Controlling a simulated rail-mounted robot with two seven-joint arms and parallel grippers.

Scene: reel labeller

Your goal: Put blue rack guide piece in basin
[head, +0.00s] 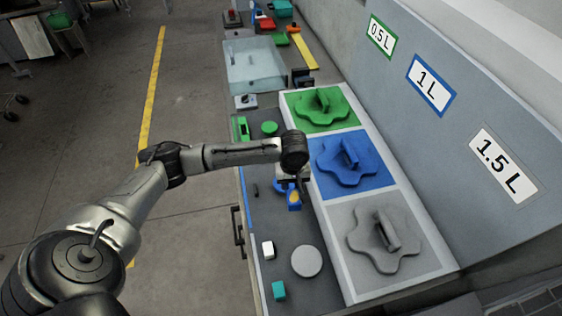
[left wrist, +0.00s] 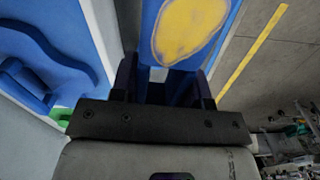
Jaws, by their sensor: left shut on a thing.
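My left gripper (head: 291,182) is shut on a small blue block with a yellow oval patch (head: 294,201). In the left wrist view the fingers (left wrist: 163,80) hold the blue block (left wrist: 222,12) at their tips. A large blue wavy-edged piece with an upright handle (head: 345,162) lies flat on the white-framed rack right of the gripper; part of it shows in the left wrist view (left wrist: 45,45). I cannot tell for certain which is the named guide piece. The clear basin (head: 256,66) stands at the far end of the bench. My right gripper is not in view.
A green wavy piece (head: 320,106) and a grey one (head: 384,238) flank the blue one on the rack. A grey disc (head: 307,261), white block (head: 268,249) and teal block (head: 278,290) lie nearer. A green disc (head: 269,129) lies below the basin. The sloped label panel bounds the right.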

